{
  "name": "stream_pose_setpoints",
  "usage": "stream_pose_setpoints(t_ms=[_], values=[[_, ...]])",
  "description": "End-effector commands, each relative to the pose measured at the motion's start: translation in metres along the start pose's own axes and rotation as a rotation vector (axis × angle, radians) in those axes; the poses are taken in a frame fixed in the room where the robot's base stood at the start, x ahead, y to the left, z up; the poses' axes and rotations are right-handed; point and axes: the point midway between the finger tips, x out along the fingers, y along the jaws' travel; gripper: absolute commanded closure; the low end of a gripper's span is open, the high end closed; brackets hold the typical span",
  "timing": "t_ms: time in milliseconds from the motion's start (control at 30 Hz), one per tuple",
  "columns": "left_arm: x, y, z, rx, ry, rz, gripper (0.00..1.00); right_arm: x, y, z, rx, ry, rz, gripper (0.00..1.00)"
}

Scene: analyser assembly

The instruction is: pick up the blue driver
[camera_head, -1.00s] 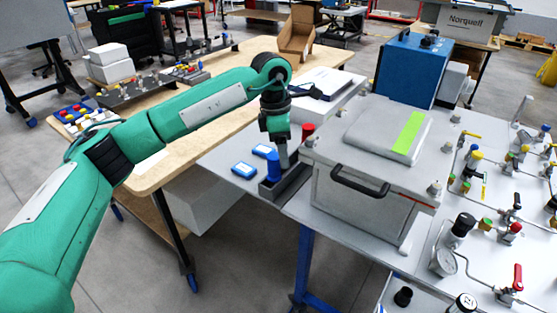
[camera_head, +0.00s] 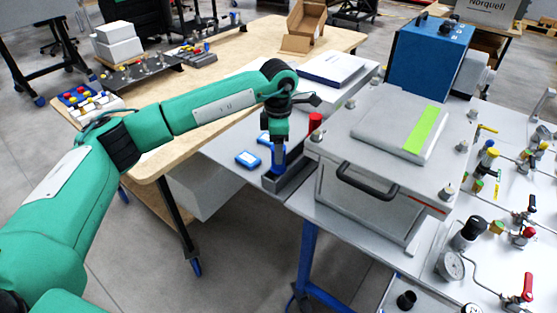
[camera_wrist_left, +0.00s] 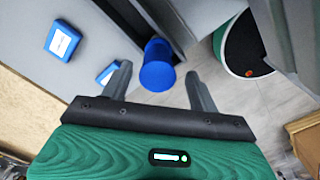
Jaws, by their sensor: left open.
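The blue driver (camera_head: 278,162) stands upright in a dark grey holder (camera_head: 291,183) on the grey table. My left gripper (camera_head: 279,148) points down over it, and its body hides the driver's upper part in the head view. In the left wrist view the round blue top of the driver (camera_wrist_left: 157,66) shows between the tips of the two open fingers. A gap shows on either side, and the fingers are not closed on it. My right gripper is not in view.
A red-topped item (camera_head: 315,123) stands just behind the holder. A large grey case (camera_head: 362,200) with a black handle is close on the right. Blue boxes (camera_head: 247,158) lie to the left. A wooden table (camera_head: 165,172) is further left.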

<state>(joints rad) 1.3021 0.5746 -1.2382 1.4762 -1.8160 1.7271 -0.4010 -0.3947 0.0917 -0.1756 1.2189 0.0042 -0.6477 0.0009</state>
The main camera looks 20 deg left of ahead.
Motion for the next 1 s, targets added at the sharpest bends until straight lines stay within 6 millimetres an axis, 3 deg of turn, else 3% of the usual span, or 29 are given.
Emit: stream_pose_setpoints(t_ms=[300,633,933,1000], values=[[0.04,0.003,0.0,0.0,0.001,-0.003,0.39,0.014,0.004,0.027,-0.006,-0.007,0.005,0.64],[0.049,0.003,0.0,0.0,0.001,-0.001,0.39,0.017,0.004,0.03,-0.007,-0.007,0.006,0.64],[0.048,0.003,0.0,0.0,0.0,-0.001,0.98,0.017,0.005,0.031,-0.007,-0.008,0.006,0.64],[0.048,0.003,0.0,0.0,0.0,-0.001,1.0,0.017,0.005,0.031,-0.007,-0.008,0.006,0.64]])
